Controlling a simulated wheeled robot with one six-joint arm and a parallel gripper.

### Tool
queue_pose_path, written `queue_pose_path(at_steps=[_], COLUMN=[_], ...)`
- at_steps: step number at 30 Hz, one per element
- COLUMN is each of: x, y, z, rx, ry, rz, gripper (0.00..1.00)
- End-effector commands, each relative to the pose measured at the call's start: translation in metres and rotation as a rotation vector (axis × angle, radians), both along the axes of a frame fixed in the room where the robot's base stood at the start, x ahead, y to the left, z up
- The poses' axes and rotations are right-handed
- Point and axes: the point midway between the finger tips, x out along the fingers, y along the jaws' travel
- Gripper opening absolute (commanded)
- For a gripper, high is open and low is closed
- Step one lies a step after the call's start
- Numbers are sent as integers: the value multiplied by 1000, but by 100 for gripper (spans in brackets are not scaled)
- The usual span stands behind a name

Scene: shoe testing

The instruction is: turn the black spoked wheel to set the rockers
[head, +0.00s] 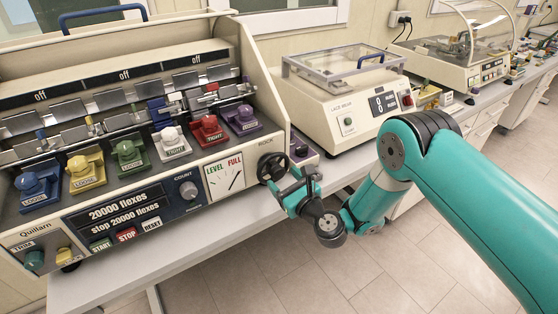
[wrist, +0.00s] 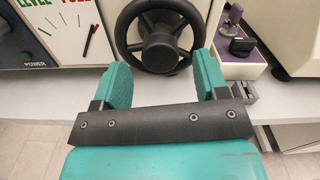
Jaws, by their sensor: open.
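The black spoked wheel (head: 272,168) is on the front right of the cream flexing machine (head: 262,110), under the word ROCK. It also shows in the wrist view (wrist: 160,38), upright and facing me. My gripper (head: 291,180) is just in front of the wheel in the head view. In the wrist view its two teal fingers (wrist: 162,75) are apart, one at each side of the wheel's lower part. I cannot tell whether either finger touches the rim. The dial (head: 224,173) left of the wheel is marked LEVEL and FULL. Several rockers (head: 130,152) carry coloured clamps labelled LOOSE or TIGHT.
A purple box with a dark knob (wrist: 236,40) stands close to the right of the wheel. A lace wear machine (head: 345,105) is farther right on the bench. The bench edge (head: 215,235) runs below the wheel. Open floor (head: 270,275) lies in front.

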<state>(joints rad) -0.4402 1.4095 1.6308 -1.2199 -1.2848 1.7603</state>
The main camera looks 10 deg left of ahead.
Motion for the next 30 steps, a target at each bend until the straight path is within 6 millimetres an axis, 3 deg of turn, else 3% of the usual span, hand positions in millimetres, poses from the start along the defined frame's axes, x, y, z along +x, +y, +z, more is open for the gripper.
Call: queue_pose_path(at_steps=[1,9,25,30], x=[1,15,23,23], y=[1,16,20,20], z=[8,1,0,0], rx=[-1,-2,-1,-1], ry=[-1,-1,1,1], rz=[0,6,0,0], gripper=[67,67,67,28])
